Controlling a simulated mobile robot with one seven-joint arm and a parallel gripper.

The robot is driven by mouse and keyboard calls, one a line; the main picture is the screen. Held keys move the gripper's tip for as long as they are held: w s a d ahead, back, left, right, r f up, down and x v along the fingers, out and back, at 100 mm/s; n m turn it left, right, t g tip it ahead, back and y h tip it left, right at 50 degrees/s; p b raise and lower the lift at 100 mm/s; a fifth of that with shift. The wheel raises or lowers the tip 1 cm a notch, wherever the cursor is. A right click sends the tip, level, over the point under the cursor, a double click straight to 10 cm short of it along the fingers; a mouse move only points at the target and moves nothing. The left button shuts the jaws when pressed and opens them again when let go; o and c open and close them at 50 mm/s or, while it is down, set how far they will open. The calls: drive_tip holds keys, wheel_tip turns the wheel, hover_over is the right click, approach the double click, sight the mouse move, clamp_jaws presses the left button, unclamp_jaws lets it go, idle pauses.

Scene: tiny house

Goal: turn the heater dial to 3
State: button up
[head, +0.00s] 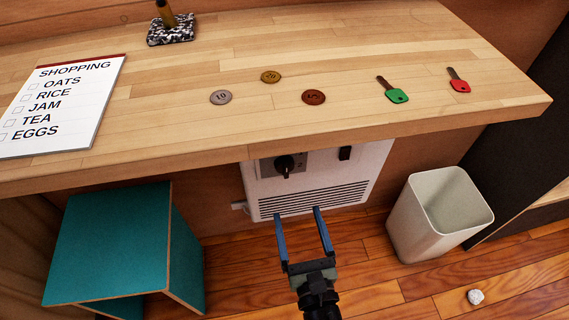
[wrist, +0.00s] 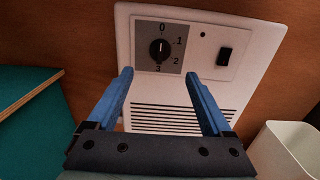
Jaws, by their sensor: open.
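The heater (head: 319,185) is a white panel on the wall under the wooden counter; it also fills the middle of the wrist view (wrist: 205,95). Its black round dial (wrist: 159,49) sits on a grey plate marked 0 at the top, then 1, 2 and 3 down the right side to the bottom. A pale mark on the dial appears to point up toward 0. In the head view the dial (head: 284,166) is just below the counter edge. My gripper (head: 299,212) is open and empty, its blue fingers pointing at the heater below the dial, apparently not touching it.
A black switch (wrist: 224,56) is right of the dial. A teal stool (head: 105,240) stands left, a white bin (head: 432,225) right. The counter (head: 200,130) overhangs the heater and bears coins, two keys and a shopping list. A crumpled white ball (head: 475,297) lies on the floor.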

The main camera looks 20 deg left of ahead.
sight(287, 172)
drive_tip(key=b+x, duration=0.2)
drive_tip(key=x, duration=0.9)
drive_tip(key=shift+w+a+r, duration=0.1)
drive_tip(key=shift+w+a, duration=0.15)
drive_tip(key=shift+w, duration=0.05)
drive_tip(key=shift+c, duration=0.2)
clamp_jaws()
